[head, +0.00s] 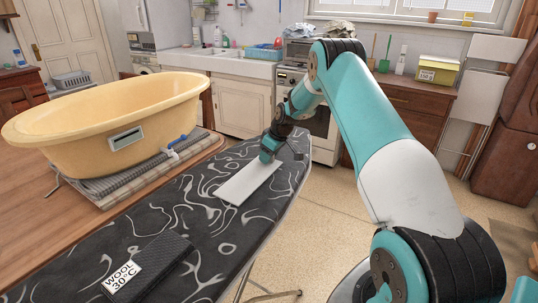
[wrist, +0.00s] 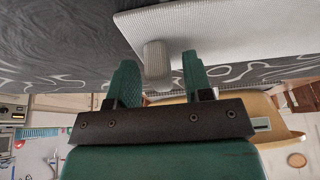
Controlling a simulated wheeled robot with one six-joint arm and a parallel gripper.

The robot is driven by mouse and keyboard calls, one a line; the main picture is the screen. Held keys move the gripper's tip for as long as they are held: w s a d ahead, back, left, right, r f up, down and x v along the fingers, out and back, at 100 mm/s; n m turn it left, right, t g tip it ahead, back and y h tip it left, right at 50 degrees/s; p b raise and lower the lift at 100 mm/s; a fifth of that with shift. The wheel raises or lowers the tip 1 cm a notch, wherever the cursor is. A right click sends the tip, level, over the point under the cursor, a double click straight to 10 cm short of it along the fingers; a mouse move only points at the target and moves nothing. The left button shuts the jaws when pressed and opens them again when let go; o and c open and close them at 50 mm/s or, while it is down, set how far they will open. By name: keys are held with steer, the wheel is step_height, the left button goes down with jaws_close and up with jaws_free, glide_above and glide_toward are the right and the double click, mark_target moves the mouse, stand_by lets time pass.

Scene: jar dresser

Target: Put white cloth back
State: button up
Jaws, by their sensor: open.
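The white cloth (head: 245,186) lies as a flat, narrow rectangle on the dark patterned ironing board (head: 140,215). In the wrist view the white cloth (wrist: 235,28) fills the top right and has a fine ribbed texture. My gripper (head: 266,157) is low over the board at the cloth's far end. In the wrist view my gripper (wrist: 158,62) is open. A pale rounded tab (wrist: 155,60) at the cloth's edge shows between its two green fingers, with gaps to the fingers. Whether they touch it is unclear.
A dark folded cloth (head: 165,262) with a "WOOL 30°C" label lies at the board's near end. A large yellow tub (head: 75,130) rests on grey striped fabric (head: 110,187) on the wooden table at left. A yellow labelled box (head: 438,71) stands on the back-right cabinet.

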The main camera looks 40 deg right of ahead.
steer(key=shift+s+r, duration=0.1)
steer(key=shift+r, duration=0.45)
steer(key=a+b+v, duration=0.1)
steer(key=a+v, duration=0.1)
steer(key=v, duration=0.9)
steer(key=s+a+r+n+g+y, duration=0.1)
steer(key=s+a+r, duration=0.2)
steer(key=a, duration=0.4)
steer(key=s+a+r, duration=0.3)
steer(key=a, duration=0.5)
steer(key=s+a+r+n+g+y, duration=0.1)
steer(key=s+a+r, duration=0.2)
steer(key=a, duration=0.4)
steer(key=s+a, duration=0.4)
steer(key=s, duration=0.4)
steer(key=s+a+g, duration=0.1)
steer(key=s+a, duration=0.4)
steer(key=s, duration=0.4)
steer(key=s+a+r+n+g, duration=0.1)
steer(key=s+a, duration=0.4)
steer(key=s, duration=0.4)
steer(key=shift+s+y, duration=0.25)
steer(key=shift+y, duration=0.05)
steer(key=shift+r, duration=0.15)
